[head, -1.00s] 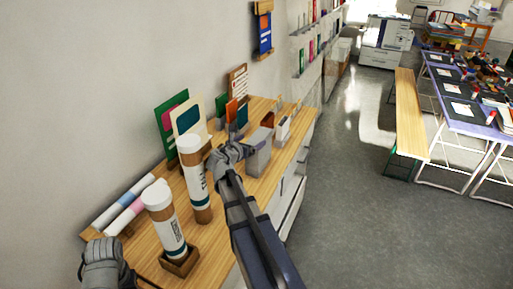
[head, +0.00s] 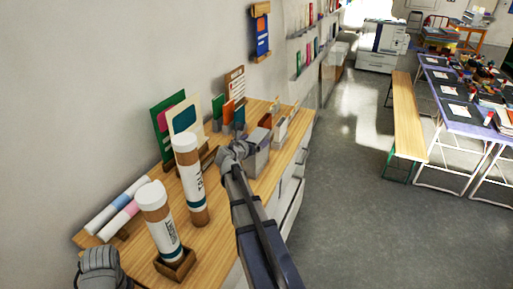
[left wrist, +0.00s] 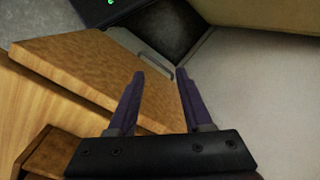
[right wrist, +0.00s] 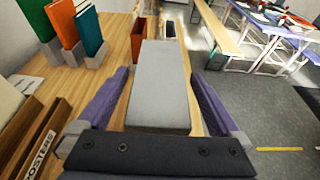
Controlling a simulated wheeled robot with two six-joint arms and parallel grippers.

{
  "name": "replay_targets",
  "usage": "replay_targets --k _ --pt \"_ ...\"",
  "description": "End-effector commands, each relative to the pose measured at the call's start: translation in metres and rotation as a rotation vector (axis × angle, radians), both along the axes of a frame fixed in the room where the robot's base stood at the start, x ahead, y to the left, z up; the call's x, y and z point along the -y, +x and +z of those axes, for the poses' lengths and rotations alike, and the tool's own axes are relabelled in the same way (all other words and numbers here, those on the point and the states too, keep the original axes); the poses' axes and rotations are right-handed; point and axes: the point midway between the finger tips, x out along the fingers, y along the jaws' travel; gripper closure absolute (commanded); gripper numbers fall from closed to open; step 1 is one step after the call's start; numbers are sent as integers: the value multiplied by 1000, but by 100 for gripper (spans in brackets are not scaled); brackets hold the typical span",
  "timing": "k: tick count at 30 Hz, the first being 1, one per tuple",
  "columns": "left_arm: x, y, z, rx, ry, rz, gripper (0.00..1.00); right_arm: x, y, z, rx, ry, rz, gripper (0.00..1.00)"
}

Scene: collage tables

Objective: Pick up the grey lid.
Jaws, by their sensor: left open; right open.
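A flat grey top, which looks like the grey lid (right wrist: 160,85), lies on a grey box on the wooden counter. The box (head: 258,157) also shows in the head view, partly behind my right gripper (head: 238,150). In the right wrist view my right gripper (right wrist: 159,74) is open, with one purple finger on each side of the grey top. Whether the fingers touch it I cannot tell. The seam between lid and box is not clear. My left gripper (head: 100,268) is at the lower left; the left wrist view shows it open and empty (left wrist: 160,72).
Two labelled white tubes (head: 189,180) (head: 161,225) stand on the counter (head: 222,209) left of my right arm. Books in grey holders (right wrist: 90,30) and a brown box (right wrist: 138,38) stand near the lid. The wall is behind; open floor lies right.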

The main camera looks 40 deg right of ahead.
Motion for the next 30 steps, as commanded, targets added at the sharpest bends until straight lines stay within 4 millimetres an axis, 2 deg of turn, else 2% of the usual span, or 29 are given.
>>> replay_targets --k 1,4,11,30 --pt "0 0 -5 0 0 0 50 8 6 -4 0 0 0 0" --pt "0 0 -6 0 0 0 50 16 9 -6 0 0 -1 0" --pt "0 0 -5 0 0 0 50 16 8 -5 0 0 0 2" --pt "0 0 -5 0 0 0 50 15 9 -5 0 0 1 74"
